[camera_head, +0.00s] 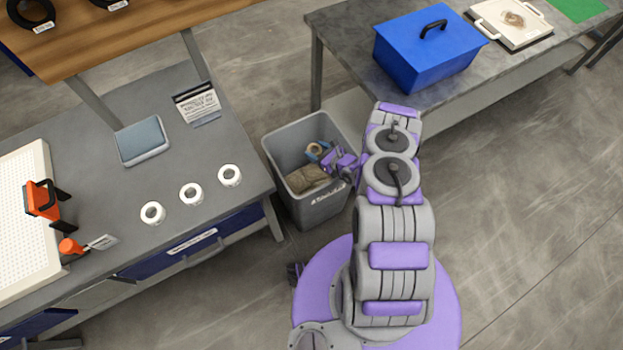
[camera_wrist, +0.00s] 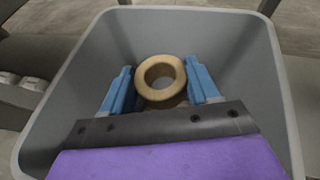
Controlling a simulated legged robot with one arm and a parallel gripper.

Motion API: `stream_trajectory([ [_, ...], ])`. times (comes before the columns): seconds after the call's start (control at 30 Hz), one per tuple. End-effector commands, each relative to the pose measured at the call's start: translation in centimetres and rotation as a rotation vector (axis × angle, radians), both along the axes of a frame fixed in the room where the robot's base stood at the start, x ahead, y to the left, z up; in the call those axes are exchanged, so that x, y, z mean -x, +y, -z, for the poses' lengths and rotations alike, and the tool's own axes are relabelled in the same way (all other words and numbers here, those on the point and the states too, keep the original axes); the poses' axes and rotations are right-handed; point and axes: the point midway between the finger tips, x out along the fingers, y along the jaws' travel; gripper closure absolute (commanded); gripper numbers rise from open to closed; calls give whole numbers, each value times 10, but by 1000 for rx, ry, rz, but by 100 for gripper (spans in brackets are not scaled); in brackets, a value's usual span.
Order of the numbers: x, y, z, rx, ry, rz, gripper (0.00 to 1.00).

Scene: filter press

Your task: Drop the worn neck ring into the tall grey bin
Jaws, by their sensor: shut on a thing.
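The worn neck ring (camera_wrist: 160,77) is a tan, thick ring between the blue fingertips of my gripper (camera_wrist: 160,88) in the wrist view. My gripper is shut on it. In the head view my gripper (camera_head: 318,152) holds the ring (camera_head: 314,149) over the open mouth of the tall grey bin (camera_head: 318,206). The wrist view looks down into the bin (camera_wrist: 262,75), whose walls surround the ring and fingers. The exact height of the ring relative to the rim is hard to tell. A brown crumpled item (camera_head: 306,179) lies inside the bin.
A grey workbench (camera_head: 120,195) stands left of the bin, with several white rings (camera_head: 191,194), a blue-grey pad (camera_head: 142,140) and an orange tool (camera_head: 44,202). A table (camera_head: 350,45) at the back right bears a blue box (camera_head: 425,50). Floor at right is clear.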

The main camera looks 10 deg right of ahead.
Motion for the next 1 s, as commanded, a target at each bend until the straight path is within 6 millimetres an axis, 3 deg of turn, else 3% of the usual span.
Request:
stream_trajectory([
  [0.13,0,-1,-1,-1,0,0,75],
  [0.17,0,0,-1,-1,0,0,39],
  [0.47,0,1,-1,1,-1,0,10],
  [0.77,1,-1,-2,0,0,1,10],
  [1.0,26,-18,-17,-2,2,4,10],
])
